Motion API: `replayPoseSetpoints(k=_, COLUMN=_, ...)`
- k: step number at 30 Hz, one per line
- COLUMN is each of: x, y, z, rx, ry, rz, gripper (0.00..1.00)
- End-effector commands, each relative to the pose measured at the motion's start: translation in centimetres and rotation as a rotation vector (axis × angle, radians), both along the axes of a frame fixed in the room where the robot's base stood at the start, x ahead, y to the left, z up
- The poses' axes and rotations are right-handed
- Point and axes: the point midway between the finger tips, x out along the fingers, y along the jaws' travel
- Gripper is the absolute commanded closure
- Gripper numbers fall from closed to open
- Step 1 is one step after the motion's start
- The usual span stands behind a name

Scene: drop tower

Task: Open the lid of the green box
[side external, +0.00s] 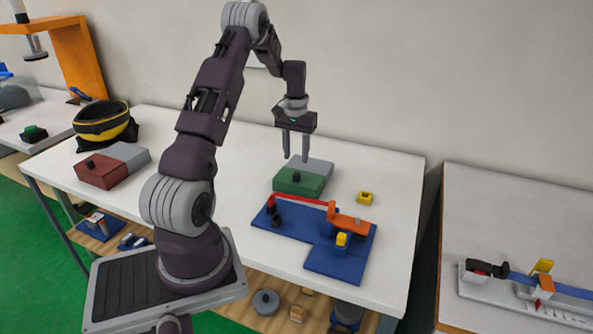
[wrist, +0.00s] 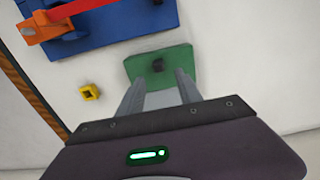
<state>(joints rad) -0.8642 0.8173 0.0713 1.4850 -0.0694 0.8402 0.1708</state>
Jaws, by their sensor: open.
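The green box (side external: 291,184) sits on the white table, with a dark knob (side external: 296,177) on its green top and a grey section (side external: 318,166) behind it. In the wrist view the green top (wrist: 177,62) and the black knob (wrist: 158,65) show just beyond the fingertips. My gripper (side external: 295,158) points down, open and empty, above the grey section. Its two fingers also show in the wrist view (wrist: 157,85), spread apart with the grey part between them. I cannot tell if the fingertips touch the box.
A blue base (side external: 335,263) with a red bar (side external: 300,200) and an orange block (side external: 348,223) lies in front of the box. A small yellow block (side external: 365,198) is to its right. A red-brown box (side external: 101,172) and a black-yellow bowl-like object (side external: 102,121) stand at left.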

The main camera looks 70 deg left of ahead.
Motion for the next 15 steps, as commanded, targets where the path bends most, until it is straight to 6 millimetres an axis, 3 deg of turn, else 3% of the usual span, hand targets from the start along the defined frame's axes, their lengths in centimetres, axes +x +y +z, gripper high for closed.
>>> replayPoseSetpoints(k=9, x=0.0, y=-0.2, z=-5.6, rx=-0.004, ry=0.002, rz=-0.002, gripper=0.58)
replayPoseSetpoints(k=15, x=0.0, y=-0.2, z=-6.4, rx=-0.001, ry=0.000, rz=-0.003, gripper=0.58)
